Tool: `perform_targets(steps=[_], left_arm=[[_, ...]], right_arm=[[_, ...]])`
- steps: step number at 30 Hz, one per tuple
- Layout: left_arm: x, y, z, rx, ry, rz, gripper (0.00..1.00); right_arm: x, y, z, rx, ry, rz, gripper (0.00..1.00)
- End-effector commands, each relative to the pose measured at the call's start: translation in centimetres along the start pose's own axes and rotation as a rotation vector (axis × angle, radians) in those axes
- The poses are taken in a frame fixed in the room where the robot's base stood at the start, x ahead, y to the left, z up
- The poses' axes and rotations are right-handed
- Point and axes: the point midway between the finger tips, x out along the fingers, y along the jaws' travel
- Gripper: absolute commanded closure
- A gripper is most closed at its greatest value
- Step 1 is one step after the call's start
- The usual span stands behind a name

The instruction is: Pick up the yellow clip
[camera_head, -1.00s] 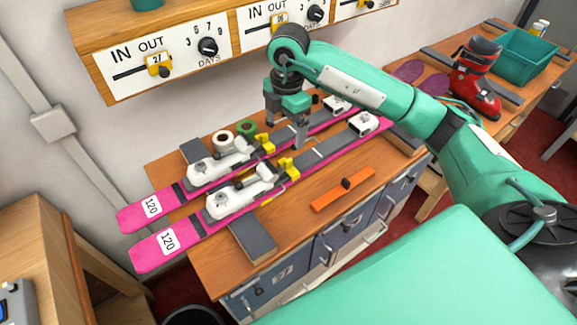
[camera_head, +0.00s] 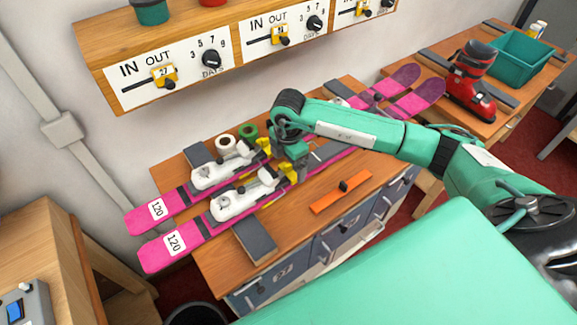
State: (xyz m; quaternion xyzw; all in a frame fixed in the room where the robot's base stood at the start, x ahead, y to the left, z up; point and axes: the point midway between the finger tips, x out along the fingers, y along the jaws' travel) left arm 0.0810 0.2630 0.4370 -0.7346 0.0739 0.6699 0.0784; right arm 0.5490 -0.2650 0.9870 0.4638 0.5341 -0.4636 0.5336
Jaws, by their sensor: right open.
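Two yellow clip-like parts show on the pink skis: one on the far ski (camera_head: 262,144) and one on the near ski (camera_head: 288,173), each beside a white binding piece. I cannot tell which is the task's clip. My right gripper (camera_head: 289,162) points down over the skis, low and close to both yellow parts, and partly hides them. Its jaws are open; whether a finger touches either part is unclear. My left gripper is out of view.
The skis lie across the wooden bench (camera_head: 215,268). Two tape rolls, one white (camera_head: 226,146) and one green (camera_head: 248,131), stand behind them. An orange bar (camera_head: 341,196) lies in front. A red boot (camera_head: 471,80) and green bin (camera_head: 520,57) are on the right table.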

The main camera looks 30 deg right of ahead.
Motion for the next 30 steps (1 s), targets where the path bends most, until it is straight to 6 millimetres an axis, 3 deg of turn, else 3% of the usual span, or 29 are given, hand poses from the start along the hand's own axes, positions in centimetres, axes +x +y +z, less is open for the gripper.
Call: perform_targets(steps=[4,11,19,30], left_arm=[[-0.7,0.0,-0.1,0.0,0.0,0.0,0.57],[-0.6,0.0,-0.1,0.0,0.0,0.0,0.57],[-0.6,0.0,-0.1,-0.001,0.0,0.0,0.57],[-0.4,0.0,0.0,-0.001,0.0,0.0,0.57]], right_arm=[[1.4,0.0,0.0,0.001,0.0,-0.002,0.07],[1.7,0.0,0.1,0.001,-0.001,0.0,0.07],[1.7,0.0,0.1,0.001,-0.001,0.0,0.56],[1.3,0.1,0.1,0.001,0.0,0.002,0.56]])
